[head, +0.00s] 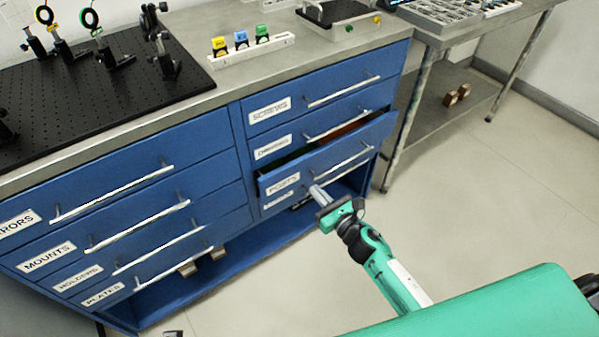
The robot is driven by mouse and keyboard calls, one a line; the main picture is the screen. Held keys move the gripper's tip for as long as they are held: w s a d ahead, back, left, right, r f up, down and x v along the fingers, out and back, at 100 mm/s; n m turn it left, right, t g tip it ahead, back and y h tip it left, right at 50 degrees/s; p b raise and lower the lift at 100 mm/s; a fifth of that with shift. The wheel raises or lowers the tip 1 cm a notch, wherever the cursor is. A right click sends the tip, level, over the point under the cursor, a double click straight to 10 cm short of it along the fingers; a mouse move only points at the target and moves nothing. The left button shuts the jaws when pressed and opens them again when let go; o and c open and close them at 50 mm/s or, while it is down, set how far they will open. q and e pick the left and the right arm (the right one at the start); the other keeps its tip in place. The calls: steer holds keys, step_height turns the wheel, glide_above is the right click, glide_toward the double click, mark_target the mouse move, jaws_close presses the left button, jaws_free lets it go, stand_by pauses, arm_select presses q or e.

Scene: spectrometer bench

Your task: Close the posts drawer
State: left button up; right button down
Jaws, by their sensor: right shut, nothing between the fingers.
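The blue posts drawer (318,161) is in the right column of the cabinet, third from the top. It stands partly open, with its front out past the drawers above and a dark gap along its top. Its label and long silver handle face me. My right gripper (317,192) is shut and empty, with its fingertips at the lower part of the drawer front, below the handle. I cannot tell whether they touch it. A small dark piece at the bottom edge may be the tip of my left gripper; its fingers cannot be made out.
The screws drawer (290,106) and the drawer below it look shut. The left column's drawers, including the mounts drawer (120,235), look shut too. A black optics board (95,95) and a white holder (250,52) stand on the bench top. Floor at right (480,200) is clear.

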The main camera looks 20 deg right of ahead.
mark_target(295, 166)
steer(key=x, duration=0.7)
steer(key=shift+w+a, duration=0.1)
steer(key=shift+w, duration=0.3)
arm_select(q)
steer(key=shift+f, duration=0.6)
arm_select(e)
steer(key=shift+w+a, duration=0.15)
steer(key=shift+w, duration=0.2)
